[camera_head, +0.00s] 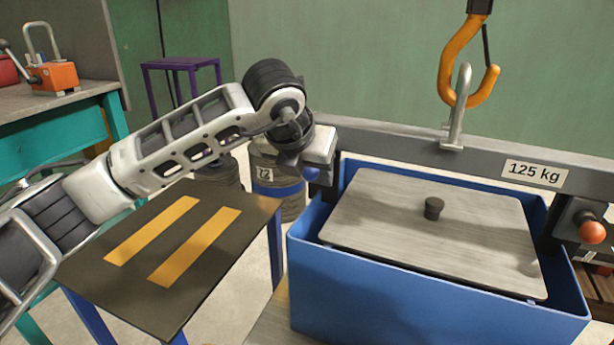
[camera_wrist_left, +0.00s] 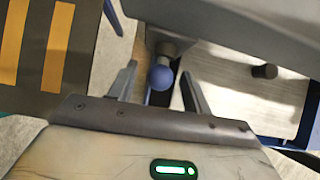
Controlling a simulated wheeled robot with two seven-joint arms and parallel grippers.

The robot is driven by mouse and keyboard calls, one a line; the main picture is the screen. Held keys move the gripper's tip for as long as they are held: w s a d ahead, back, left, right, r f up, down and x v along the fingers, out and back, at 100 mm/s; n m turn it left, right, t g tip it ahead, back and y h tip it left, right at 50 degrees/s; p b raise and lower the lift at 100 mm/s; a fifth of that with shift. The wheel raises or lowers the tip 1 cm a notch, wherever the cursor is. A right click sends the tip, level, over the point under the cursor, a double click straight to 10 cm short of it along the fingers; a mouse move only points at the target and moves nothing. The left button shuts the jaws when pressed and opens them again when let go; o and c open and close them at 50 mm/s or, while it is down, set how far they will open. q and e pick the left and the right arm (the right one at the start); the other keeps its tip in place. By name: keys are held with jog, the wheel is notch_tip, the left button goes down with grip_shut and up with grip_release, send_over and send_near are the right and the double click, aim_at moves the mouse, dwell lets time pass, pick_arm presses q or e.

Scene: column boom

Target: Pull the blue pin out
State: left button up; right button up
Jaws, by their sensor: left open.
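The blue pin shows as a round blue knob (camera_head: 311,174) at the left end of the grey lifting beam (camera_head: 390,148). In the left wrist view, the knob (camera_wrist_left: 162,77) sits on a dark collar, between the two fingers. My left gripper (camera_wrist_left: 160,85) is open, with one finger on each side of the knob and gaps visible. In the head view, my left gripper (camera_head: 318,165) is at the beam's left end and partly covers it. The pin's shaft is hidden. My right gripper is in neither view.
A blue crate (camera_head: 400,300) with a grey lid (camera_head: 430,240) stands below the beam. An orange hook (camera_head: 462,60) is at the beam's shackle (camera_head: 458,105). An orange knob (camera_head: 592,232) is at the right end. A dark table (camera_head: 130,290) with yellow strips is left.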

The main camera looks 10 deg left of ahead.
pick_arm(q)
jog(key=c, duration=0.8)
jog(key=shift+s+a+r+b, duration=0.15)
jog(key=shift+s+b, duration=0.35)
jog(key=shift+s, duration=0.55)
jog(key=shift+s+a+f+b, duration=0.15)
jog(key=shift+s+b, duration=0.3)
jog(key=shift+s, duration=0.55)
jog(key=o, duration=0.8)
jog(key=shift+s+r, duration=0.15)
jog(key=shift+r, duration=0.05)
jog(key=shift+o, duration=0.2)
jog(key=shift+f, duration=0.1)
jog(key=s+r+p, duration=0.3)
jog(key=r+p, duration=0.3)
jog(key=r, duration=0.5)
jog(key=shift+a+r, duration=0.35)
jog(key=shift+a, duration=0.05)
jog(key=shift+s, duration=0.1)
